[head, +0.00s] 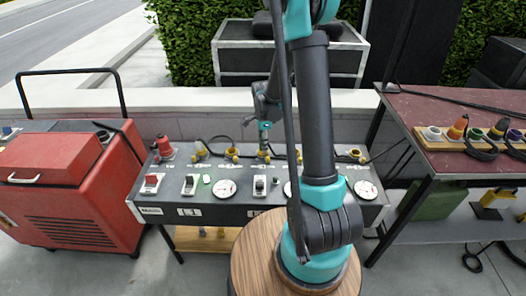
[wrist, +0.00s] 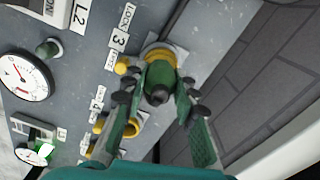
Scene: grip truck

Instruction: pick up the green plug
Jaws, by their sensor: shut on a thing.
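The green plug (wrist: 159,76) sits at the yellow-ringed socket (wrist: 160,56) marked 3 on the grey panel (wrist: 80,70). Its dark tail end faces the wrist camera. My gripper (wrist: 158,92) is shut on the green plug, with one finger on each side of it. In the head view my gripper (head: 264,132) reaches down to the back row of the panel (head: 200,212), where the plug is too small and covered to make out clearly.
Other yellow-capped sockets (head: 201,153) line the panel's back, with a red plug (head: 165,148) at its left end. A dark cable (head: 222,139) loops nearby. A red cart (head: 65,190) stands left, and a red-topped table (head: 430,105) with coloured plugs stands right. A low wall runs behind.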

